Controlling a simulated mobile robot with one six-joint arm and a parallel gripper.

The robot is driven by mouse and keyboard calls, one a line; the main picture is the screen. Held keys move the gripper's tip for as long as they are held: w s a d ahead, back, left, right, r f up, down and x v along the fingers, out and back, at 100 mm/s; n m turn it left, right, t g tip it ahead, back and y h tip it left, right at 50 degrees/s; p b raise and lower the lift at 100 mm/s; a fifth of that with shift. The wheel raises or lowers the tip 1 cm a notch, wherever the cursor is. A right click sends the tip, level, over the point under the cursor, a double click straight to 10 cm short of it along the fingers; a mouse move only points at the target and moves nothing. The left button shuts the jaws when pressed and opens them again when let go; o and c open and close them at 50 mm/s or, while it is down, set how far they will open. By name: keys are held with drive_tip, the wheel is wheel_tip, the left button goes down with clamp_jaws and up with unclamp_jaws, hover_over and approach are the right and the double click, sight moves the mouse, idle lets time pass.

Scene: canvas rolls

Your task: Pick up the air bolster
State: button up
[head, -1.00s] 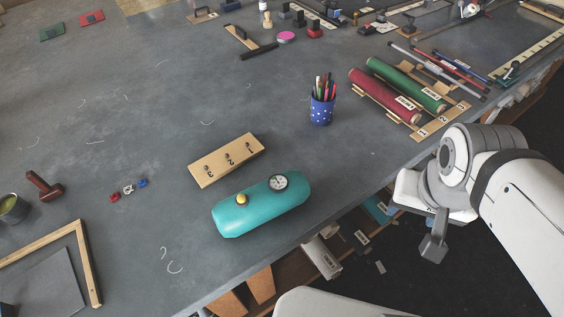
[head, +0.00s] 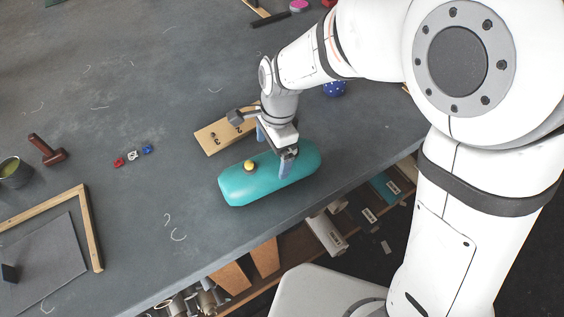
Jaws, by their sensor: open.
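The air bolster (head: 240,186) is a teal, rounded cylinder with a yellow knob on top. It lies on the grey table near the front edge in the head view. My gripper (head: 275,158) is open and points down over the right half of the bolster. One finger is on the near side and the other toward the far side. The gauge on the bolster's top is hidden behind my gripper. I cannot tell whether the fingers touch the bolster.
A wooden board with numbered hooks (head: 215,139) lies just behind the bolster. A blue dotted cup (head: 334,90) is partly hidden by my arm. Small red, white and blue pieces (head: 133,155), a wooden frame (head: 90,232) and a dark green pot (head: 14,172) lie left.

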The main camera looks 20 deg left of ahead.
sight(273, 160)
drive_tip(key=f, duration=0.3)
drive_tip(key=s+f+p, duration=0.1)
drive_tip(key=f, duration=0.1)
drive_tip(key=shift+f, duration=0.25)
drive_tip(key=shift+a+f, duration=0.1)
drive_tip(key=shift+f, duration=0.25)
drive_tip(key=shift+w+f, duration=0.1)
drive_tip(key=shift+w, duration=0.1)
drive_tip(key=shift+s, duration=0.15)
drive_tip(key=c, duration=1.1)
